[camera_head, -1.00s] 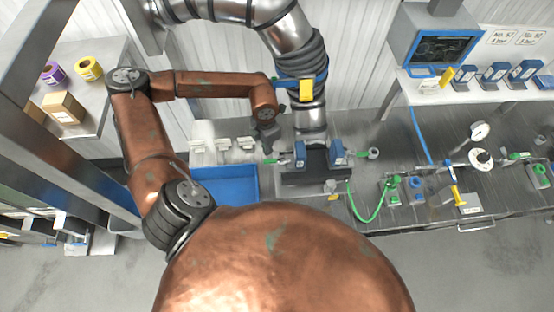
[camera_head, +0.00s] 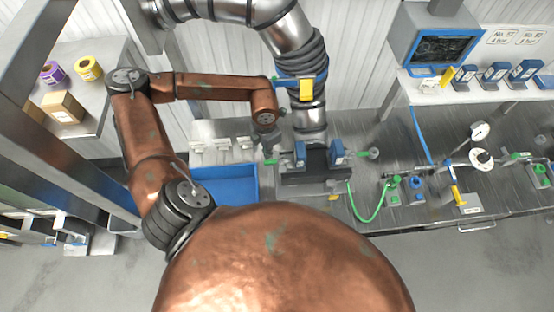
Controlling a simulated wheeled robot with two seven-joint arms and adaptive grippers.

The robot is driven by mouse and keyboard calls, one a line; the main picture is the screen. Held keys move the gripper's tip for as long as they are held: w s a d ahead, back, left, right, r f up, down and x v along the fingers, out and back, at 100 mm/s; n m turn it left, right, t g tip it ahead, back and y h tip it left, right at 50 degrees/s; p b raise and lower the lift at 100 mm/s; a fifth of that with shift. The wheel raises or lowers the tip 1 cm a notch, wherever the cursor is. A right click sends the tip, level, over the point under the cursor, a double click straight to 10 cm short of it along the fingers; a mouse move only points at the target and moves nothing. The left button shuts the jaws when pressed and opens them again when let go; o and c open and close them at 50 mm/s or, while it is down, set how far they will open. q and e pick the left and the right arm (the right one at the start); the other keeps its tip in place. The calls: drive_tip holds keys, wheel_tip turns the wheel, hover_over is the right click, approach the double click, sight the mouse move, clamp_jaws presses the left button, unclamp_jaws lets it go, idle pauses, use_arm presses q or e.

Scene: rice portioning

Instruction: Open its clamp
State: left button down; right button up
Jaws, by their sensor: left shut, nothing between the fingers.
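A dark grey fixture (camera_head: 312,172) stands on the bench below a metal duct. A blue band with a yellow tag (camera_head: 306,89) wraps the duct. My right gripper is out of view.
A blue bin (camera_head: 228,184) lies left of the fixture. A green hose (camera_head: 368,217) loops to its right, near valves and gauges. A monitor (camera_head: 437,50) stands on a shelf at upper right. Boxes and tape rolls sit at left.

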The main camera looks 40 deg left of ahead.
use_arm(q)
drive_tip(key=shift+s+d+f, duration=0.1)
drive_tip(key=shift+s+d, duration=0.1)
drive_tip(key=shift+s, duration=0.05)
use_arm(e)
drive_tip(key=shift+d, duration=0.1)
use_arm(q)
drive_tip(key=shift+s+d, duration=0.75)
drive_tip(key=shift+s, duration=0.1)
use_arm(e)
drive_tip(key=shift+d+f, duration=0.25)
use_arm(q)
drive_tip(key=shift+s+d+f+b, duration=0.1)
drive_tip(key=shift+s+d+b, duration=0.2)
drive_tip(key=shift+d, duration=0.2)
drive_tip(key=shift+s+d+b, duration=0.2)
drive_tip(key=shift+d+b, duration=0.05)
drive_tip(key=shift+d, duration=0.25)
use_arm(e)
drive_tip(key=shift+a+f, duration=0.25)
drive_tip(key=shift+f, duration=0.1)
use_arm(q)
drive_tip(key=shift+d, duration=0.1)
